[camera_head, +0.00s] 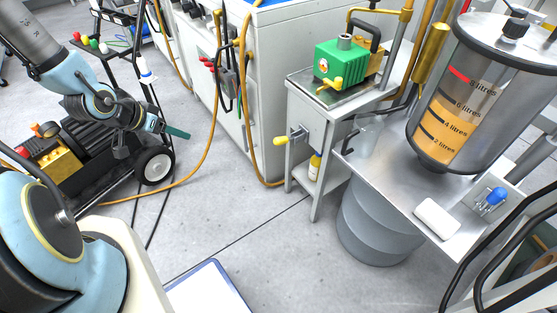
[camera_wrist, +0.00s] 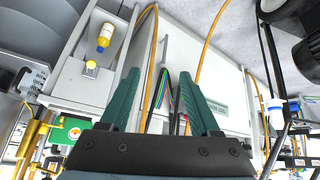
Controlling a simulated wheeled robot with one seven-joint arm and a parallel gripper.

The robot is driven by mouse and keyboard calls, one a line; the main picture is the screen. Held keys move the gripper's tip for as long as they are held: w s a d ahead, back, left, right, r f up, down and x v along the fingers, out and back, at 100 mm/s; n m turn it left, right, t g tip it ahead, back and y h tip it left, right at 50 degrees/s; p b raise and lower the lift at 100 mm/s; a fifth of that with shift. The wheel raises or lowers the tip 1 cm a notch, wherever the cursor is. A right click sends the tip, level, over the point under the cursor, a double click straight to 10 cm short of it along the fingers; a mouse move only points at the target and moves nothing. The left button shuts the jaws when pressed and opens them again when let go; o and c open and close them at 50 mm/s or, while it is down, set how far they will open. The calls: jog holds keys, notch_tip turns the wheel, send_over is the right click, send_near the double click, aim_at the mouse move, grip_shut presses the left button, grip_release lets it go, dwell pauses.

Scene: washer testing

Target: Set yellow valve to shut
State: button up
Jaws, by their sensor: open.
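A valve with a yellow knob (camera_head: 281,140) sticks out from the left side of the metal stand, on a metal fitting. In the wrist view, a round yellow knob (camera_wrist: 91,65) shows face-on at the upper left, beside a yellow bottle. Another yellow handle (camera_head: 330,86) sits low on the front of the green pump; I cannot tell which one the task means. My gripper (camera_head: 177,132) is left of the stand, well apart from both. In the wrist view, my gripper (camera_wrist: 160,100) has its two green fingers spread, with nothing between them.
The green pump (camera_head: 338,62) stands on the stand. A tank of orange liquid (camera_head: 450,110) and a grey bin (camera_head: 375,225) are at the right. An orange hose (camera_head: 213,125) hangs between my gripper and the stand. A black wheeled cart (camera_head: 70,165) is at the left.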

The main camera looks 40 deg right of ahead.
jog(key=s+d+f+m+g+h+b, duration=0.1)
jog(key=s+d+f+h+b, duration=0.25)
jog(key=d+f, duration=0.2)
jog(key=s+d+f+m+g+h+b, duration=0.1)
jog(key=s+d+f+h+b, duration=0.1)
jog(key=d+f+b, duration=0.35)
jog(key=m+h+b, duration=0.1)
jog(key=h+b, duration=0.5)
send_near(280, 141)
jog(key=w+f, duration=0.1)
jog(key=d, duration=1.1)
jog(key=shift+a, duration=0.1)
grip_shut()
